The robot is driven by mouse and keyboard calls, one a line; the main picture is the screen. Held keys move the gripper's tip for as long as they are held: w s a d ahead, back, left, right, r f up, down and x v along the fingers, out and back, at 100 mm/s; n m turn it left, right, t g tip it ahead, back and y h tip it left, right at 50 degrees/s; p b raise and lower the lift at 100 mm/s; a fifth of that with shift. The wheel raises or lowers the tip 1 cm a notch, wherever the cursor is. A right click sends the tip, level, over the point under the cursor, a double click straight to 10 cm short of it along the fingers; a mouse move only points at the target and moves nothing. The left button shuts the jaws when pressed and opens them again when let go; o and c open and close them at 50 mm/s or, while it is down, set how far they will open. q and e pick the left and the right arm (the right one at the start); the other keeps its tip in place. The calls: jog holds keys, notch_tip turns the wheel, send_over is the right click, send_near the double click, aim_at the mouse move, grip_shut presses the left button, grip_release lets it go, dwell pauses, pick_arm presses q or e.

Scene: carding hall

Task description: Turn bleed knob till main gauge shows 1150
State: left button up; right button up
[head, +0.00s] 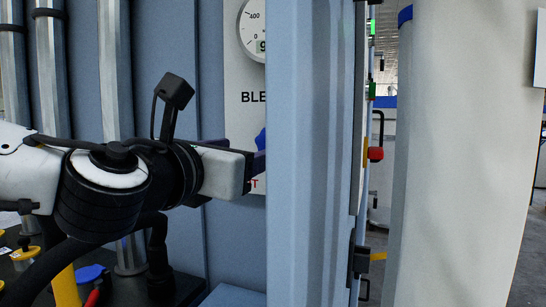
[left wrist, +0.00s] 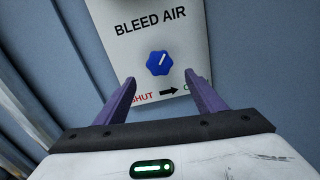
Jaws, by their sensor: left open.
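The blue bleed knob (left wrist: 160,63) sits on a white plate (left wrist: 188,22) marked BLEED AIR, with red SHUT and a black arrow pointing right below it. A white line on the knob points up and slightly right. My left gripper (left wrist: 158,86) is open, its purple fingers apart below and to either side of the knob, not closed on it. In the head view my left gripper (head: 258,163) is at the plate, with only a sliver of the knob (head: 261,139) showing. The gauge (head: 253,30) is partly cut off by a blue post; its needle cannot be read. My right gripper is not in view.
A blue upright post (head: 312,150) stands right of the plate and hides part of it. A pale column (head: 455,160) stands farther right. Vertical metal pipes (head: 115,70) run behind my left arm. A red-ended handle (head: 375,153) shows in the gap beyond the post.

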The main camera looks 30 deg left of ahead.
aim_at(260, 140)
pick_arm(q)
jog(key=p+x, duration=0.6)
jog(key=x, duration=0.4)
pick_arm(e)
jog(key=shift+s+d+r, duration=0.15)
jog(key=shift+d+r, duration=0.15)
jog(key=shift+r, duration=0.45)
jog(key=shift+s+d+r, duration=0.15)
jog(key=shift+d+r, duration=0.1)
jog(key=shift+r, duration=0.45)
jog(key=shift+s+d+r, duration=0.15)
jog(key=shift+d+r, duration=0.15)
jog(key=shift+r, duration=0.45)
pick_arm(q)
jog(key=shift+s+a+r, duration=0.1)
